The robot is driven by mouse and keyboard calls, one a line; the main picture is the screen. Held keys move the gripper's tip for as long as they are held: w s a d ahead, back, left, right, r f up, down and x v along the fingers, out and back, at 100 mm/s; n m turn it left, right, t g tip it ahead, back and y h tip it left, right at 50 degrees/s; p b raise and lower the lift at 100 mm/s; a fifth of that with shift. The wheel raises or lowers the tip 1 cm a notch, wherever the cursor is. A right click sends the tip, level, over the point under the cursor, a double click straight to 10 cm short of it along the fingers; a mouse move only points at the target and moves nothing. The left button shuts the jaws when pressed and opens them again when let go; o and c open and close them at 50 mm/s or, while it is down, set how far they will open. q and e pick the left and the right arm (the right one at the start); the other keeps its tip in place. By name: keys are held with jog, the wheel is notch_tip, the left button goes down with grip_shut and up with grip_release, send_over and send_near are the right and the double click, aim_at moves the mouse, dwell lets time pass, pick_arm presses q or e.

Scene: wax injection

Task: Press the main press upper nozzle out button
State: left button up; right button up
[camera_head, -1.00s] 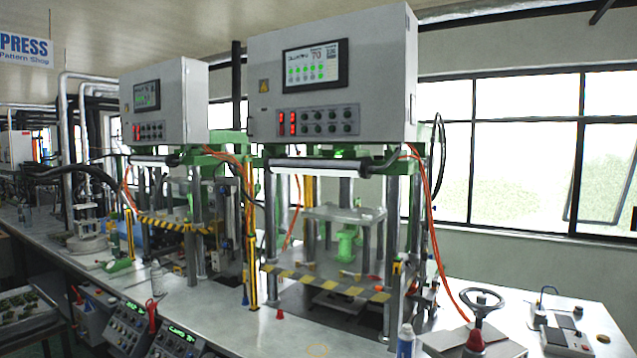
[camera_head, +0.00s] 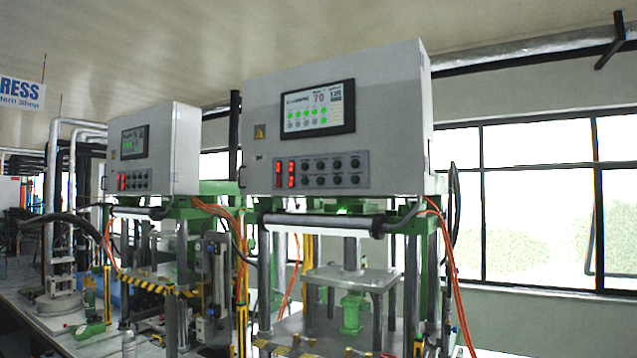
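The nearer, larger press carries a grey control box (camera_head: 392,110) at its top. On the box front are a touchscreen (camera_head: 318,109) with green dots and, below it, a button panel (camera_head: 321,173). The panel has two red displays (camera_head: 285,174) at its left and two rows of dark round buttons (camera_head: 338,171) to their right. Button labels are too small to read, so I cannot tell which one is upper nozzle out. Neither of my grippers shows in the view.
A second, similar press with its own control box (camera_head: 172,150) stands to the left. Orange hoses (camera_head: 455,275) hang at the near press's right side. A green-and-steel press frame (camera_head: 350,280) stands below the box. Windows (camera_head: 540,200) fill the right wall.

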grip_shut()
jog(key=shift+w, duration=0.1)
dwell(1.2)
